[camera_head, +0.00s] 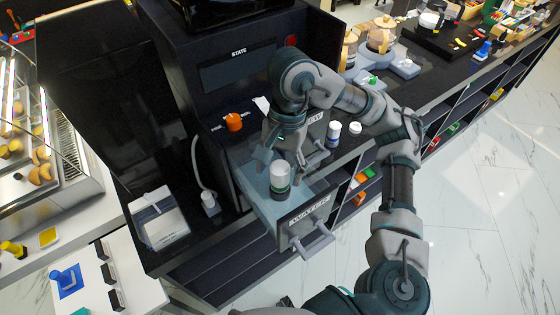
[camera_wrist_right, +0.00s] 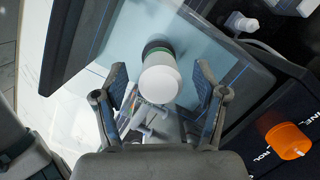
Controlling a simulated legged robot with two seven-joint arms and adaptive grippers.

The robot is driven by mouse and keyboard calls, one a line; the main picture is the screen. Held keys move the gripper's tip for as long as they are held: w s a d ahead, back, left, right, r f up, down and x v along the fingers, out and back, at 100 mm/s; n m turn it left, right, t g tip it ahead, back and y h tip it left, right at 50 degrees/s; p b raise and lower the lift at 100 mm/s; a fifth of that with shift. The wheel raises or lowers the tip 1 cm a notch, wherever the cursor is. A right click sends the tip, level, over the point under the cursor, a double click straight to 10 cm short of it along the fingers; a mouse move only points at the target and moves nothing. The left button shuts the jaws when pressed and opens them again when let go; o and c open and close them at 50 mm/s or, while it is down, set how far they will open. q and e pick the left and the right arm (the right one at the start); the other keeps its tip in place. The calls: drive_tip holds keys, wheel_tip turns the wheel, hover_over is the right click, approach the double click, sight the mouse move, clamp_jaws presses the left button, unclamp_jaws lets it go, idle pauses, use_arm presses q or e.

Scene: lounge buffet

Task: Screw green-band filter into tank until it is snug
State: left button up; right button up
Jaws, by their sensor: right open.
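The filter, a white cylinder with a green band (camera_head: 280,173), stands upright on a dark round base in the tank. The tank (camera_head: 258,182) is a clear bluish pull-out box with a handled front. In the right wrist view the white top of the filter (camera_wrist_right: 160,84) faces me, with the green band and black base beyond it. My right gripper (camera_head: 283,158) points down at the filter. Its fingers (camera_wrist_right: 160,72) are open on both sides of the filter, with gaps visible. Whether the filter's threads are engaged is hidden. My left gripper is not in view.
A dark machine with a screen (camera_head: 238,72) stands behind the tank. An orange knob (camera_head: 233,122) sits on its front and also shows in the right wrist view (camera_wrist_right: 288,141). A blue-banded white cylinder (camera_head: 334,130) stands to the right. The tank's handle (camera_head: 313,244) juts forward over open floor.

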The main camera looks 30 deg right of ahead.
drive_tip(key=v, duration=1.2)
drive_tip(key=shift+w+d+f, duration=0.1)
drive_tip(key=shift+w+f, duration=0.05)
drive_tip(key=shift+c, duration=0.9)
drive_tip(key=m, duration=0.2)
drive_tip(key=f+m, duration=0.1)
drive_tip(key=m, duration=0.1)
drive_tip(key=a+m+h, duration=0.1)
drive_tip(key=m, duration=0.2)
drive_tip(key=shift+s+a+f+t+p, duration=0.1)
drive_tip(key=shift+s+f+t+p, duration=0.1)
drive_tip(key=shift+s+t+p, duration=0.15)
drive_tip(key=m, duration=0.3)
drive_tip(key=f+m, duration=0.1)
drive_tip(key=shift+s+a+m+h, duration=0.2)
drive_tip(key=shift+a+m+h, duration=0.1)
drive_tip(key=shift+a+h, duration=0.1)
drive_tip(key=shift+f+m+t, duration=0.2)
drive_tip(key=shift+m+t, duration=0.05)
drive_tip(key=shift+m, duration=0.25)
wheel_tip(320, 180, down, 9)
drive_tip(key=b, duration=0.7)
